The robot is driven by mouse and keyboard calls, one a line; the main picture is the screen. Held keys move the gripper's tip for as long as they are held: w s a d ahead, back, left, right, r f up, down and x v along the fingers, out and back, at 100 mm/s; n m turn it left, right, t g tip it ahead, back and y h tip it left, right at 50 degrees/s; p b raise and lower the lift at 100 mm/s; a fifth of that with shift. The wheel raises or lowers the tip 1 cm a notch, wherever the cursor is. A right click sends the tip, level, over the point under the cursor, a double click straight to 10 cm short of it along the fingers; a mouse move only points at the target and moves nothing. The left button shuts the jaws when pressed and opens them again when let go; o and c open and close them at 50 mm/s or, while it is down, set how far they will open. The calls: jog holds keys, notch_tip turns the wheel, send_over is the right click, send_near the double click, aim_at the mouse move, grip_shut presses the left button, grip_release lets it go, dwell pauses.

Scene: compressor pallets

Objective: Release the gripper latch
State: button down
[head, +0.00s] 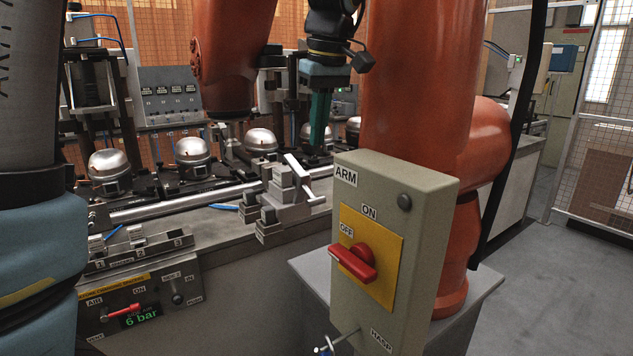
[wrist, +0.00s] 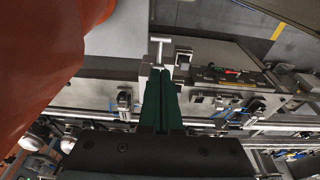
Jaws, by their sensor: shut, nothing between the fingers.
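My gripper (head: 319,149) hangs over the bench with its long green fingers pointing down and pressed together. It also shows in the wrist view (wrist: 161,72), with nothing between the fingertips. A grey stepped block with a pale T-shaped lever (head: 301,168) stands near the bench's front edge and looks like the latch. The lever is tilted up. In the head view, my fingertips appear just above and behind it. In the wrist view, the T-handle (wrist: 159,41) shows just beyond the fingertips, which partly hide the block. I see no clear contact.
A switch box marked ARM (head: 420,215) with a red knob stands front right, by an orange robot arm (head: 425,70). Several silver domed compressors (head: 109,164) line the bench behind a metal rail. An air panel (head: 140,300) is front left. Floor at right is clear.

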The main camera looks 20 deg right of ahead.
jog(key=p, duration=0.2)
send_near(317, 200)
jog(key=w+f, duration=0.1)
jog(key=f, duration=0.2)
jog(key=w+f, duration=0.1)
jog(key=f, duration=0.1)
jog(key=shift+w+a, duration=0.2)
jog(key=shift+w, duration=0.1)
jog(key=shift+s+f, duration=0.1)
jog(key=shift+f, duration=0.55)
jog(key=shift+d+f, duration=0.1)
jog(key=shift+s+f+b, duration=0.35)
jog(key=shift+f+b, duration=0.1)
jog(key=shift+b, duration=0.25)
jog(key=shift+r, duration=0.1)
